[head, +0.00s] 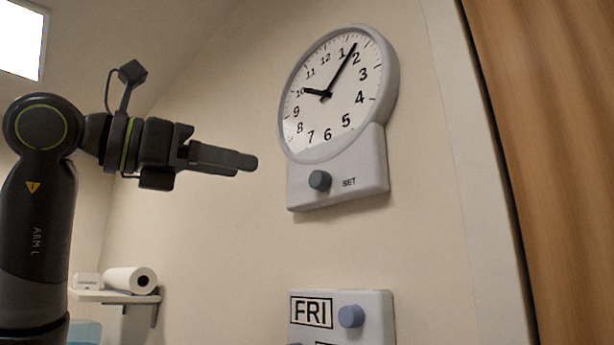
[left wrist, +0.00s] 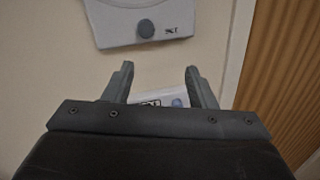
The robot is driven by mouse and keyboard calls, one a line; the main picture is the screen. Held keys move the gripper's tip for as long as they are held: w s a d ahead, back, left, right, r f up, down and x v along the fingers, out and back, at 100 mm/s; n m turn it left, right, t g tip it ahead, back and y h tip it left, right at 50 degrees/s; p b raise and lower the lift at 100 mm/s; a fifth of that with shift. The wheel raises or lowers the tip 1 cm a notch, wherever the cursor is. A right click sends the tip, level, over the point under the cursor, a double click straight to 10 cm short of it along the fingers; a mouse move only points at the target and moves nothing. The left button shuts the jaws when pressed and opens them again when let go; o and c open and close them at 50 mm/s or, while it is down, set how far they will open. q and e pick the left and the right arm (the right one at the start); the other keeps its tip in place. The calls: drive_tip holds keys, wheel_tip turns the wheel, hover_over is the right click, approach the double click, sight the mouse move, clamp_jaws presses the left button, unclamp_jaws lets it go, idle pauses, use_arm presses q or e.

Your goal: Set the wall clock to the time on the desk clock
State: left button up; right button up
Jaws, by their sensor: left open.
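The wall clock (head: 340,120) hangs on the beige wall, with a white face and grey rim. Its short hand points near 10 and its long hand lies between 1 and 2. The desk clock and my right gripper are not in view.
A panel reading FRI (head: 378,305) with a blue knob (head: 350,316) is on the wall below the clock. A wood-grain surface (head: 545,130) stands at right. A shelf (head: 90,296) with a white roll (head: 125,281) is at lower left.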

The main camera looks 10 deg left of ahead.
use_arm(q)
drive_tip(key=s+a+r+t+y, duration=0.1)
drive_tip(key=s+a+r+y, duration=0.1)
drive_tip(key=n+p, duration=0.1)
drive_tip(key=p, duration=0.6)
approach(314, 179)
drive_tip(key=x, duration=0.8)
drive_tip(key=shift+w+d, duration=0.2)
drive_tip(key=shift+c, duration=0.2)
drive_tip(key=c, duration=0.9)
